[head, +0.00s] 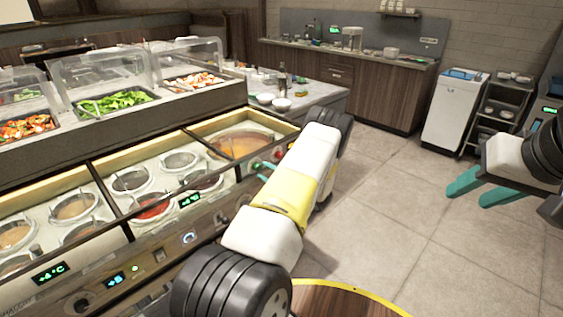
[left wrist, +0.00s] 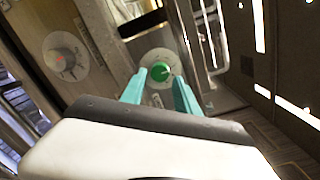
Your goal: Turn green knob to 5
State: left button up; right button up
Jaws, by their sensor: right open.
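The green knob (left wrist: 160,71) is round, on a pale dial plate on the front panel, in the left wrist view. Its scale numbers are too small to read. My left gripper (left wrist: 160,77) is open, with its teal fingertips on either side of the knob's near edge; I cannot tell whether they touch it. In the head view my left arm reaches to the far end of the sauce counter, and the teal fingers (head: 264,172) show only in part beside the arm. My right gripper (head: 478,190) is open and empty over the floor at the right.
A red knob (left wrist: 65,54) sits on the panel left of the green one. The sauce counter (head: 135,255) holds several wells and small displays along its front. The tiled floor (head: 400,215) is clear between counter and white cabinet (head: 453,115).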

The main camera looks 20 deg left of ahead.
pick_arm(q)
jog(key=shift+x, duration=1.05)
jog(key=shift+c, duration=0.5)
grip_shut()
jog(key=shift+s, duration=0.1)
